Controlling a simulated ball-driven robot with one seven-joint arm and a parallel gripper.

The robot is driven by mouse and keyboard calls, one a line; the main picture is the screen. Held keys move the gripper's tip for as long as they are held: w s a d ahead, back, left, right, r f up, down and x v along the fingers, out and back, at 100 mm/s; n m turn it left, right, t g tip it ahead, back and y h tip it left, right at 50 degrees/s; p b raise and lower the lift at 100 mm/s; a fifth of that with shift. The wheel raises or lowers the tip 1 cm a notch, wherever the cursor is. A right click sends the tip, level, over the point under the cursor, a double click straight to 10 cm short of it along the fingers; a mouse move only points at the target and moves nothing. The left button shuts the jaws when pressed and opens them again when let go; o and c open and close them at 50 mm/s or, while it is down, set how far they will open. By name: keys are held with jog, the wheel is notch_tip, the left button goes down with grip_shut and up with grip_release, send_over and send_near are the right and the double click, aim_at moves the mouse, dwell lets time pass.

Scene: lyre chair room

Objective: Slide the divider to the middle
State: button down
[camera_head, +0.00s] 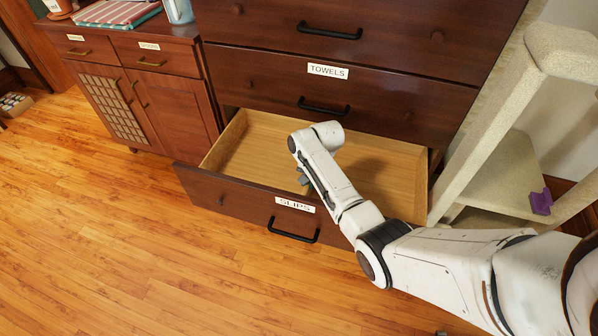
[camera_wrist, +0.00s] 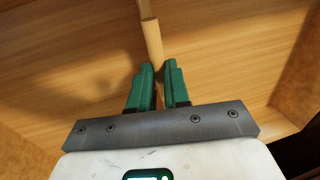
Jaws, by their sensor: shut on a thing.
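The open SLIPS drawer (camera_head: 245,208) is pulled out at the bottom of a dark wooden dresser, with a light wooden inside. The divider (camera_wrist: 152,38) shows in the wrist view as a narrow light-wood strip running up from the fingertips across the drawer floor. My gripper (camera_wrist: 158,72) has green fingers shut on the divider's near end, with only a narrow gap between them. In the head view my arm reaches down into the drawer and hides the divider; only a small grey part of my gripper (camera_head: 303,179) shows below the wrist.
The closed TOWELS drawer (camera_head: 380,112) is above, with its black handle overhanging the drawer's back. A beige cat tree (camera_head: 500,175) with a purple item (camera_head: 541,202) stands close on the right. A reddish cabinet (camera_head: 182,112) stands on the left. The wooden floor (camera_head: 120,240) in front is clear.

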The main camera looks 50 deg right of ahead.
jog(key=shift+s, duration=0.2)
jog(key=c, duration=1.1)
grip_release()
jog(key=shift+r, duration=0.1)
notch_tip(320, 180, up, 10)
jog(key=s+p, duration=0.2)
jog(key=p, duration=0.1)
jog(key=shift+d+r, duration=0.15)
jog(key=shift+d, duration=0.25)
